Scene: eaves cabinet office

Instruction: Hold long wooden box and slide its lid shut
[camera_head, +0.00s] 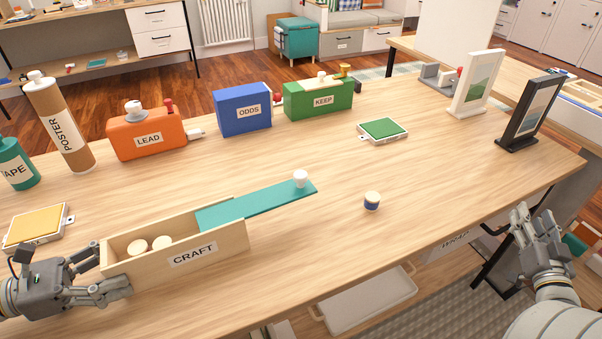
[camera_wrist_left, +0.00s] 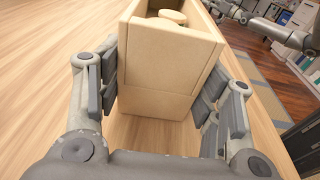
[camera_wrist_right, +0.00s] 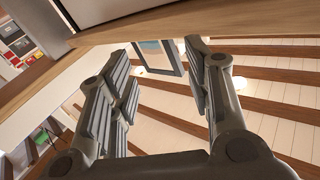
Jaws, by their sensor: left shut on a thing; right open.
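The long wooden box (camera_head: 222,252) labelled CRAFT lies on the table, with round pale pieces (camera_head: 150,245) inside its open left part. Its teal lid (camera_head: 255,205) is slid far out to the right, with a white knob (camera_head: 300,178) near its outer end. My left gripper (camera_head: 116,274) is at the box's left end. In the left wrist view its fingers lie on both sides of the box end (camera_wrist_left: 165,75), shut on it. My right gripper (camera_head: 538,222) is open and empty, off the table's front right edge, far from the lid.
Orange LEAD (camera_head: 147,134), blue ODDS (camera_head: 243,109) and green KEEP (camera_head: 318,99) boxes stand behind. A green pad (camera_head: 383,130) and picture frames (camera_head: 477,84) are farther right. The table's middle front is clear.

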